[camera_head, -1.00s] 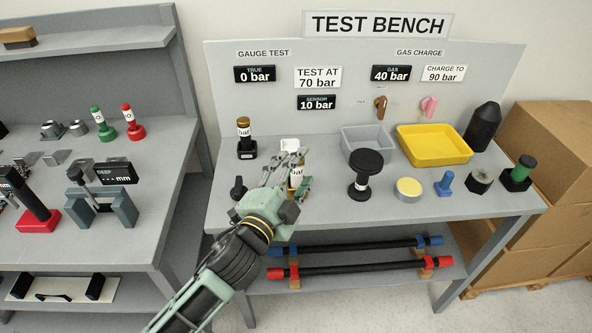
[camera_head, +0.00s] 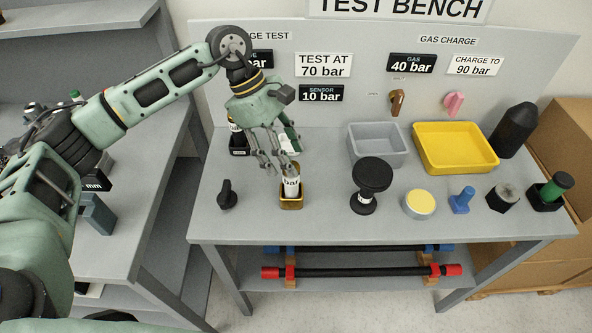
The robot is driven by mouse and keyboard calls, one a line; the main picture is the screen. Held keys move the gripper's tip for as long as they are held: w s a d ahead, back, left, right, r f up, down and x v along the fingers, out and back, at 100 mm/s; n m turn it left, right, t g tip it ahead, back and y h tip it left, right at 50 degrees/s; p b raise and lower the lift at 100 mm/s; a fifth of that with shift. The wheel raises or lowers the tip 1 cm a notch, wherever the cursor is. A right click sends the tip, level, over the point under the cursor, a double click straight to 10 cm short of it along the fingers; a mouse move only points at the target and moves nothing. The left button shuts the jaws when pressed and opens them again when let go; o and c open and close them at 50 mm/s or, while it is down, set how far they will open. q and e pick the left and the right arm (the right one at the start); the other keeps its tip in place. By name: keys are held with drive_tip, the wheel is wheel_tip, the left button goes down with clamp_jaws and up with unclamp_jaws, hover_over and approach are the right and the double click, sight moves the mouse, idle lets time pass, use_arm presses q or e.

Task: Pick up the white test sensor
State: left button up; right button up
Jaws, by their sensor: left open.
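My left gripper (camera_head: 275,161) is open and points down over the left part of the test bench. Its fingers are just behind and above a cylinder with a white "bar" label (camera_head: 291,187), which stands upright in a gold-brown base (camera_head: 291,203). A white piece (camera_head: 290,141) behind the fingers is partly hidden by them. I cannot tell for sure which of these is the white test sensor. I see nothing held between the fingers. My right gripper is not in view.
A black-based gauge (camera_head: 239,146) stands partly behind the gripper. A black knob (camera_head: 227,195) is at front left. A grey bin (camera_head: 378,160), a yellow tray (camera_head: 455,165) and a black round-topped stand (camera_head: 371,177) are to the right. The bench front edge is clear.

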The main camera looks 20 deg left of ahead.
sight(291, 184)
use_arm(q)
drive_tip(key=shift+s+a+f+y+p, duration=0.1)
drive_tip(key=shift+a+f+y+p, duration=0.1)
drive_tip(key=shift+f+p, duration=0.25)
drive_tip(key=shift+s+a+f+y+p, duration=0.1)
drive_tip(key=shift+a+f+y+p, duration=0.1)
drive_tip(key=shift+f, duration=0.3)
drive_tip(key=p+x, duration=0.1)
drive_tip(key=x, duration=0.2)
drive_tip(key=w+p+x, duration=0.1)
drive_tip(key=x, duration=0.1)
drive_tip(key=shift+s+f+p, duration=0.1)
drive_tip(key=shift+f+p, duration=0.1)
drive_tip(key=shift+p, duration=0.15)
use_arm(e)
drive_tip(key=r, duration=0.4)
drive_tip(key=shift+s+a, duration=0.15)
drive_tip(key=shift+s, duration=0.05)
use_arm(q)
drive_tip(key=shift+c, duration=0.3)
clamp_jaws()
